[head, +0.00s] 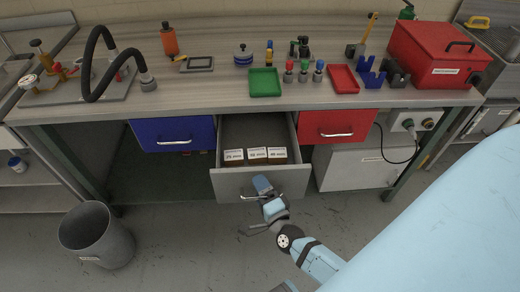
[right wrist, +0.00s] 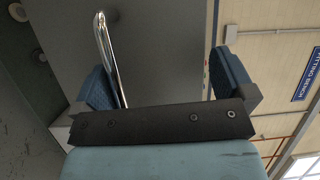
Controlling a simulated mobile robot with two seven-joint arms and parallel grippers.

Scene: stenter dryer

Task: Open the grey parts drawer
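The grey parts drawer (head: 288,180) is pulled out of the bench between a blue and a red drawer. Several small labelled boxes (head: 257,155) stand inside it. My right gripper (head: 264,192) is in front of the drawer at its bar handle (head: 249,197). In the right wrist view, the fingers of my right gripper (right wrist: 165,80) are wide apart. The shiny handle (right wrist: 107,48) lies between them, close to the left finger, and the grey drawer front (right wrist: 160,45) is beyond. Whether that finger touches the handle is unclear. My left gripper is not in view.
The blue drawer (head: 172,133) and red drawer (head: 338,125) look shut. A grey bin (head: 97,240) stands on the floor at left. A grey cabinet (head: 350,168) is under the bench at right. The floor before the drawer is clear except for my arm.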

